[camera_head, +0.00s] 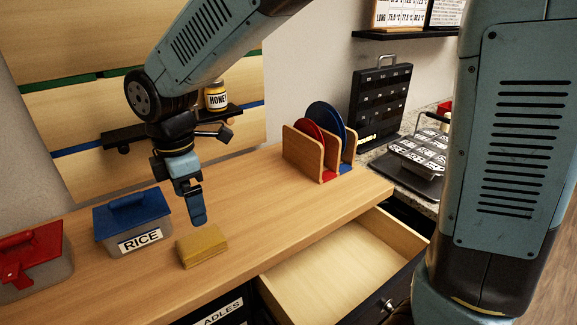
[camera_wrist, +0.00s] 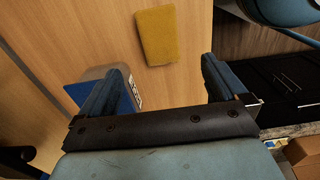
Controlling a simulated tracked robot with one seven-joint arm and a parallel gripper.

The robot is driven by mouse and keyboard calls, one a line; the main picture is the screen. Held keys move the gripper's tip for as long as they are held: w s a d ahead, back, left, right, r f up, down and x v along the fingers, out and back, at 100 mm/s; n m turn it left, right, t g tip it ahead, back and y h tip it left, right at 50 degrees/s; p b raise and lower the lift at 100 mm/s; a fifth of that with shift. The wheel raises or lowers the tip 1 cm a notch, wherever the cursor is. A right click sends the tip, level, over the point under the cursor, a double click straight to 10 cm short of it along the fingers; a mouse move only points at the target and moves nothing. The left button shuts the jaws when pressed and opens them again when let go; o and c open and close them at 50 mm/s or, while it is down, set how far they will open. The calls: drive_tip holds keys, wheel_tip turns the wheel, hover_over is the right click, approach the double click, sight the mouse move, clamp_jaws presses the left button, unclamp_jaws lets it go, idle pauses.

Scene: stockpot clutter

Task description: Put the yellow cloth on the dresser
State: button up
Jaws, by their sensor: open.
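The yellow cloth (camera_head: 201,246) looks like a small folded pad lying flat on a wooden top (camera_head: 255,205). This top belongs to a dark-fronted unit with drawers; I cannot tell whether it is the dresser. My gripper (camera_head: 197,218) is just above and behind the cloth, pointing down, and seems apart from it. In the wrist view, the cloth (camera_wrist: 157,35) lies beyond my open, empty fingers (camera_wrist: 157,82), roughly centred between them.
The RICE box (camera_head: 133,221) with a blue lid is left of my gripper, with a red-lidded box (camera_head: 34,258) further left. A plate rack (camera_head: 320,150) stands at the back right. A drawer (camera_head: 335,265) is open and looks empty. A shelf (camera_head: 120,136) holds a honey jar (camera_head: 216,96).

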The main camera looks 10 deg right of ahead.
drive_tip(key=w+d+r+m+t, duration=0.15)
drive_tip(key=d+r+m, duration=0.3)
drive_tip(key=d, duration=0.45)
drive_tip(key=w+d+r+m+t, duration=0.1)
drive_tip(key=w+d+r+m, duration=0.15)
drive_tip(key=d+m, duration=0.55)
drive_tip(key=s+d+r+m+t, duration=0.1)
drive_tip(key=s+d+m, duration=0.3)
drive_tip(key=d, duration=0.6)
drive_tip(key=s+d+r+m+t, duration=0.2)
drive_tip(key=s+d+m, duration=0.2)
drive_tip(key=d+m, duration=0.3)
drive_tip(key=d, duration=0.3)
drive_tip(key=shift+s, duration=0.3)
